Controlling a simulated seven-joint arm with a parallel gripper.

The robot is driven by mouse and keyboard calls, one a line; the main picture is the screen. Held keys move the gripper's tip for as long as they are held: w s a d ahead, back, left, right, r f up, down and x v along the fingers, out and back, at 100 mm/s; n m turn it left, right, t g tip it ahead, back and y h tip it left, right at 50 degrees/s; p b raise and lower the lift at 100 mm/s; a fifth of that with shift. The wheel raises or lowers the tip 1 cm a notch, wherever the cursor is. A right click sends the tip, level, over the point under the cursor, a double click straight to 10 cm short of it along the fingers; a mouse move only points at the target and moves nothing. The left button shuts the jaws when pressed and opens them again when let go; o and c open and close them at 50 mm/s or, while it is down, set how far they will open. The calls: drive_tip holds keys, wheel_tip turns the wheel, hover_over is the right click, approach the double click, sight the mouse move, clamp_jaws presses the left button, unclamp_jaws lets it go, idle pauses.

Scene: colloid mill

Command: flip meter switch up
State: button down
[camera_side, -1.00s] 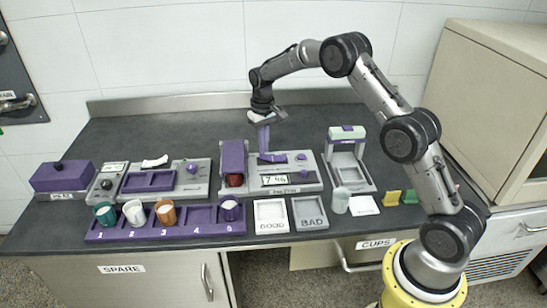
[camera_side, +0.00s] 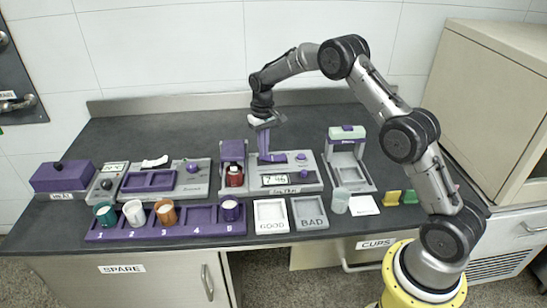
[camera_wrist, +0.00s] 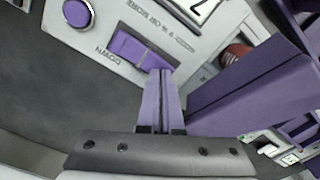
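The grey meter (camera_side: 312,180) stands mid-counter with a numeric display (camera_side: 274,180) and a round purple knob (camera_side: 301,157). Its purple switch (camera_side: 272,158) is a flat rocker in a slot. In the wrist view the switch (camera_wrist: 138,50) lies just beyond my fingertips, with the word DOWN printed beside one end. My gripper (camera_wrist: 158,73) has its two purple fingers together with nothing between them. In the side view my gripper (camera_side: 264,151) points down at the switch. The fingertips are at or very near its edge; I cannot tell whether they touch. They partly hide the switch.
A purple cover (camera_side: 233,150) stands close left of my fingers, with a red cup (camera_side: 235,176) below it. A rack (camera_side: 165,232) with several cups is at front left. GOOD (camera_side: 270,226) and BAD (camera_side: 309,223) trays lie in front. The counter behind is clear.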

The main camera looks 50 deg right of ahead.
drive_tip(key=shift+s+f, duration=0.1)
drive_tip(key=shift+f, duration=0.5)
drive_tip(key=shift+r, duration=3.6)
